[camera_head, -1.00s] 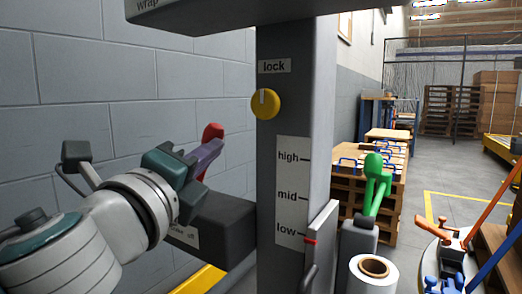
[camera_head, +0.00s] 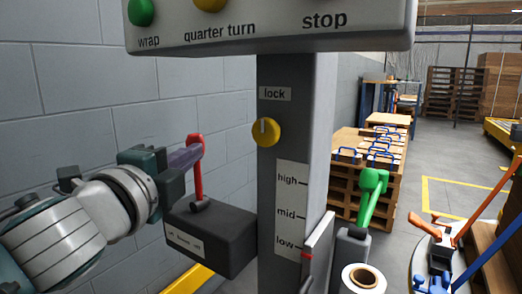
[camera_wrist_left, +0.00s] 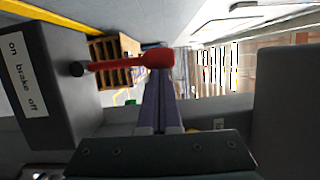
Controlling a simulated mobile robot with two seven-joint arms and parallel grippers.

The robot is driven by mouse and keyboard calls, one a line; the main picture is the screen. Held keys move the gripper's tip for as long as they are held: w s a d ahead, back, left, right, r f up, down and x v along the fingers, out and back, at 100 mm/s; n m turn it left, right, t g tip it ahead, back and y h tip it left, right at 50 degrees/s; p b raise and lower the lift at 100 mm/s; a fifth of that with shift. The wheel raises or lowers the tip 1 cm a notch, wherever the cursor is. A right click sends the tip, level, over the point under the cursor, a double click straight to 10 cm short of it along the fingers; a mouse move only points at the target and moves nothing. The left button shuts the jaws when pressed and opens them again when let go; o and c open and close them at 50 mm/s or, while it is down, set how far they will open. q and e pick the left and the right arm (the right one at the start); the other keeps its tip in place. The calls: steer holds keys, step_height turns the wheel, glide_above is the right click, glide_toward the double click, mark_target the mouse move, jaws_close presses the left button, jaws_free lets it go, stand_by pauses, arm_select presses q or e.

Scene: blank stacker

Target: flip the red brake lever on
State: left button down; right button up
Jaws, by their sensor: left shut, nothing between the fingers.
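The red brake lever (camera_head: 197,180) stands nearly upright on a dark grey box (camera_head: 222,232) at the left of the column. The wrist view shows the lever (camera_wrist_left: 122,62) with its thick red end, and the box (camera_wrist_left: 62,105) with a label reading "on brake off" (camera_wrist_left: 22,75). My left gripper (camera_head: 188,157) has its purple fingers shut and empty, at the lever's upper end. In the left wrist view its fingertips (camera_wrist_left: 157,78) lie right at the red end; I cannot tell whether they touch. My right gripper is not in view.
The grey column (camera_head: 292,130) carries a yellow lock knob (camera_head: 266,132) and a height scale. A control panel (camera_head: 285,35) overhangs above. A green lever (camera_head: 371,195) and a white roll (camera_head: 363,279) stand right. A block wall (camera_head: 70,100) is behind my arm.

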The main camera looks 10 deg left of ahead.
arm_select(q)
steer(key=shift+w+a+r+n+g+p, duration=0.1)
steer(key=shift+w+a+n+g+p, duration=0.2)
steer(key=shift+a+n+p, duration=0.55)
steer(key=shift+w+a+f+n+g+p, duration=0.1)
steer(key=shift+w+a+n+g+p, duration=0.15)
steer(key=shift+a+n+p, duration=0.6)
steer(key=shift+w+a+r+n+g+p, duration=0.1)
steer(key=shift+w+a+n+g+p, duration=0.2)
steer(key=shift+a+n+p, duration=0.55)
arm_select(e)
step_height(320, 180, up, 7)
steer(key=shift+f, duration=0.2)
arm_select(q)
steer(key=shift+d, duration=0.15)
